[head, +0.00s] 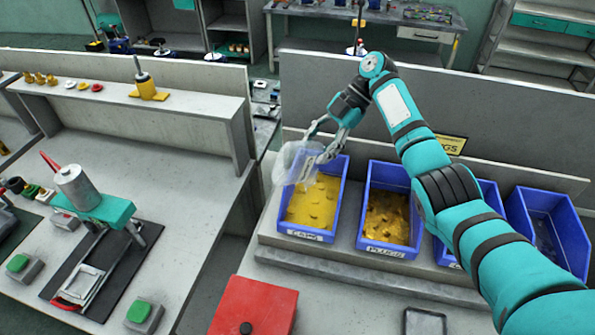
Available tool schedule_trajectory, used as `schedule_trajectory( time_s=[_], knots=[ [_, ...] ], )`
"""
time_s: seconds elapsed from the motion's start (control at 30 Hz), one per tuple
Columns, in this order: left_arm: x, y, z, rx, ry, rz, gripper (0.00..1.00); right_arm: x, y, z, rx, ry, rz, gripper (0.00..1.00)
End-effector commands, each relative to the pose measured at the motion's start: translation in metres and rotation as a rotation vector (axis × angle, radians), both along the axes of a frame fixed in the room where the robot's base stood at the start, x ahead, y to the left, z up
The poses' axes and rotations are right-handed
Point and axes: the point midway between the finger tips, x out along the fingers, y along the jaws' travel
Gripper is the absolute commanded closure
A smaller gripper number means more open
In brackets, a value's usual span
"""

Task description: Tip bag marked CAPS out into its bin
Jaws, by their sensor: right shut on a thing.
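My right gripper (322,143) is shut on a clear plastic bag (288,163), which hangs at the upper left part of a blue bin (335,208). No marking can be read on the bag, and its contents are hard to make out. The bin holds a layer of yellow caps (315,203), and its front label appears to read CAPS. The bag hides part of the bin's left rim and far corner. I cannot tell whether the bag touches the rim. My left gripper is not in view.
A second blue bin (362,220) labelled PLUGS, with golden pieces, stands to the right. Another blue bin (520,220) stands further right, partly behind my arm. A low grey panel (300,92) rises behind the bins. A red box (255,306) lies in front.

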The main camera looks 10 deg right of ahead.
Motion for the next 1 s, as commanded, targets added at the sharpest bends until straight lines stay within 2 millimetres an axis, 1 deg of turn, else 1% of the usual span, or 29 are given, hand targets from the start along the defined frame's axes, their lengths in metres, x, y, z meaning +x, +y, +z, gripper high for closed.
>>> schedule_trajectory(
  time_s=[0.03,0.17,0.23,0.3,0.47,0.53,0.7,0.77,0.9,1.0],
  knots=[
    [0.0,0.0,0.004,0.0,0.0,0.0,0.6,0.0,0.0,0.006,0.0,-0.001,-0.001,0.94],
    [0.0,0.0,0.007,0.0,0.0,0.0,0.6,0.0,0.0,0.01,-0.006,-0.004,-0.001,0.94],
    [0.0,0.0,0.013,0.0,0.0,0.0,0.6,0.0,0.0,0.012,-0.035,-0.026,0.001,0.94],
    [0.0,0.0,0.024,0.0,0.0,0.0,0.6,-0.001,0.0,0.017,-0.09,-0.071,0.003,0.94],
    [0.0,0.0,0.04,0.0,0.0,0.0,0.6,-0.001,0.0,0.022,-0.251,-0.194,0.003,0.94],
    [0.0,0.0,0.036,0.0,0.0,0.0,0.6,-0.001,0.0,0.019,-0.303,-0.231,0.002,0.94],
    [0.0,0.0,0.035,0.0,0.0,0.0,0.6,0.0,0.0,0.021,-0.374,-0.289,0.002,0.94],
    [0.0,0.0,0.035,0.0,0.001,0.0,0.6,-0.001,0.001,0.024,-0.43,-0.335,0.003,0.94],
    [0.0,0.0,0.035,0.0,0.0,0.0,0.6,-0.001,0.001,0.03,-0.601,-0.464,0.005,0.94],
    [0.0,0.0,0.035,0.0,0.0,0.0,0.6,0.0,0.0,0.032,-0.665,-0.511,0.002,0.94]
  ],
)
